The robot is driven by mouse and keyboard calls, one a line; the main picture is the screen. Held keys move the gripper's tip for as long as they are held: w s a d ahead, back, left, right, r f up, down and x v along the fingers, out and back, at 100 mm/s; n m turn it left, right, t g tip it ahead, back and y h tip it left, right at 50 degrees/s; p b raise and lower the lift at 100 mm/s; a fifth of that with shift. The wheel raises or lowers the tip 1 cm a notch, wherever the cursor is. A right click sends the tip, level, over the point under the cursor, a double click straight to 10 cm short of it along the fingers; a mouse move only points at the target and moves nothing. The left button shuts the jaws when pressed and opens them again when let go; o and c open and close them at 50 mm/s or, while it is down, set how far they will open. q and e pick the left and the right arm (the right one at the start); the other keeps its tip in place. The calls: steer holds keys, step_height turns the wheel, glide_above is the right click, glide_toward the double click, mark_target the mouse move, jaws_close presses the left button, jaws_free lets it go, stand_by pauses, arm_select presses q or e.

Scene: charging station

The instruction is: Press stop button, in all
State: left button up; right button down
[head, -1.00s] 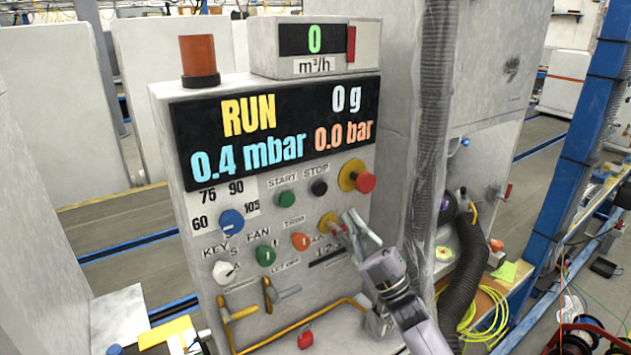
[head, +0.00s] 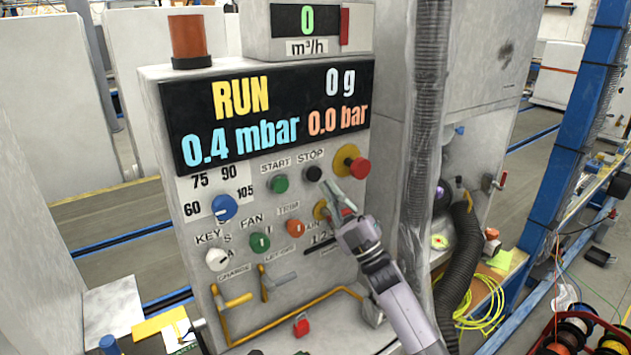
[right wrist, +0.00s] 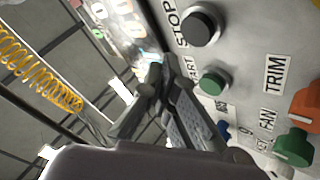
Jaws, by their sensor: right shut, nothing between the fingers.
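The black STOP button (head: 313,173) is on the grey control panel, right of the green START button (head: 278,184). In the right wrist view the STOP button (right wrist: 202,27) and the START button (right wrist: 212,82) show close by. My right gripper (head: 329,188) is shut and empty. Its fingertips are just below and right of the STOP button in the head view; whether they touch the panel is not clear. The right wrist view shows the fingers (right wrist: 165,70) together. The display (head: 270,118) reads RUN, 0.4 mbar, 0 g and 0.0 bar. My left gripper is not in view.
A red emergency knob (head: 359,168) on a yellow base is right of the STOP button. An orange TRIM knob (head: 295,228), green FAN knob (head: 260,242) and blue dial (head: 224,207) sit lower. Yellow-handled levers (head: 233,301) stick out at lower left. A ribbed hose (head: 425,120) hangs at right.

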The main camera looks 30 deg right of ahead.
mark_target(313, 174)
steer(key=shift+w+a+b, duration=0.1)
steer(key=shift+w+b, duration=0.6)
steer(key=shift+w, duration=0.65)
stand_by(0.4)
steer(key=shift+w+b, duration=0.4)
steer(key=shift+w+a+b, duration=0.1)
steer(key=shift+w+b, duration=0.35)
stand_by(0.6)
steer(key=shift+s, duration=0.1)
steer(key=shift+s+p, duration=0.35)
steer(key=shift+s, duration=0.45)
